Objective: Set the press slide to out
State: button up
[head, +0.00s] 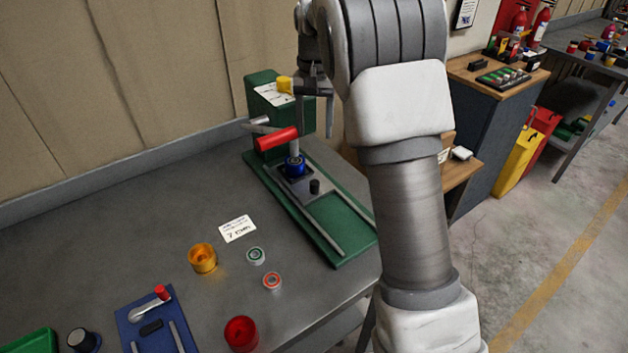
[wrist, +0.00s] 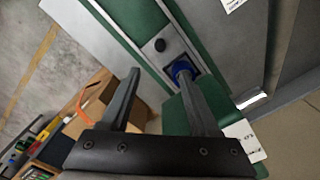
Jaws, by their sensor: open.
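The green press (head: 270,105) stands at the back of the grey bench, with a red-handled lever (head: 277,138). Its grey slide plate (head: 320,198) sits between two rails on the green base, at the back end under the ram. A black knob (head: 314,186) stands on the plate's front part, and a blue part (head: 295,168) sits behind it. The wrist view also shows the knob (wrist: 160,45) and the blue part (wrist: 182,66). My gripper (wrist: 158,78) is open and empty, above the press and apart from the knob. In the head view my arm partly hides it.
The rails' front stretch (head: 335,235) is clear. A label card (head: 238,229), an orange cup (head: 202,258), a red cup (head: 241,334) and two small rings lie left of the press. A blue fixture (head: 155,325) stands front left. A wall is behind the bench.

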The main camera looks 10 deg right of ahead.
aim_at(314, 182)
notch_tip(314, 182, down, 17)
jog(key=shift+f+b, duration=0.15)
jog(key=shift+b, duration=0.35)
grip_shut()
dwell(1.4)
